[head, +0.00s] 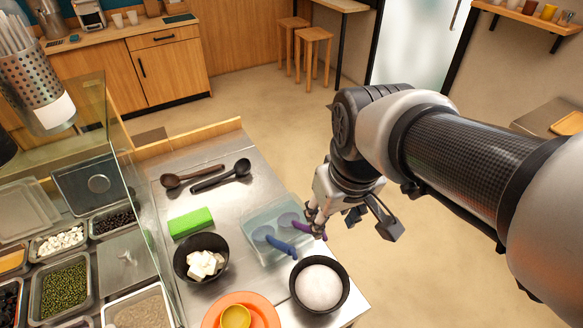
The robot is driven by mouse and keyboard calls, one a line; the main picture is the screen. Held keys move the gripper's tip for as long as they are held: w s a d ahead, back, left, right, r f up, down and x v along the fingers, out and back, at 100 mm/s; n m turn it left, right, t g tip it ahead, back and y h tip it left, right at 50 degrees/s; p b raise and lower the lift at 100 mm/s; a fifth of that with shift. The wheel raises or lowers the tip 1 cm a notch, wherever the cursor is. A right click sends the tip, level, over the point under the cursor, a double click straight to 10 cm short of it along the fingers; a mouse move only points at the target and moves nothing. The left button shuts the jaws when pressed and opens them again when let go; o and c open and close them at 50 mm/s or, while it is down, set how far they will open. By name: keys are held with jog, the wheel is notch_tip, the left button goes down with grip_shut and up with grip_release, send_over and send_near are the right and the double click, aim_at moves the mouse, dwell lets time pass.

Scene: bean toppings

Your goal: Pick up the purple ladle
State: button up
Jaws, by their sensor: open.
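The purple ladle (303,227) lies in a clear, pale blue tray (254,219) on the steel counter, its handle sticking out over the tray's right side. A blue ladle (278,244) lies beside it in the same tray. My gripper (316,222) points down at the tray's right edge, at the purple ladle's handle. It is open. The fingers partly cover the handle, and I cannot tell whether they touch it.
A bowl of white powder or rice (319,288) stands just in front of the tray. A bowl of white cubes (201,258), a green block (190,222), two dark spoons (221,178) and an orange plate (262,303) share the counter (225,207). A glass guard stands at left.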

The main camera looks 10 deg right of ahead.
jog(key=w+n+g+p, duration=0.1)
jog(key=w+p, duration=0.4)
jog(key=w, duration=0.2)
jog(key=n+g+p, duration=0.2)
jog(key=p, duration=0.1)
send_over(310, 227)
jog(key=w, duration=0.1)
notch_tip(310, 227, down, 3)
notch_tip(310, 227, down, 12)
jog(key=b, duration=0.2)
jog(key=shift+w+a+b, duration=0.1)
jog(key=shift+w+b, duration=0.05)
jog(key=shift+b, duration=0.2)
jog(key=f, duration=0.2)
jog(key=s+f+b, duration=0.1)
jog(key=f, duration=0.1)
jog(key=shift+s+f, duration=0.1)
jog(key=shift+f, duration=0.3)
jog(key=shift+f+b, duration=0.3)
grip_shut()
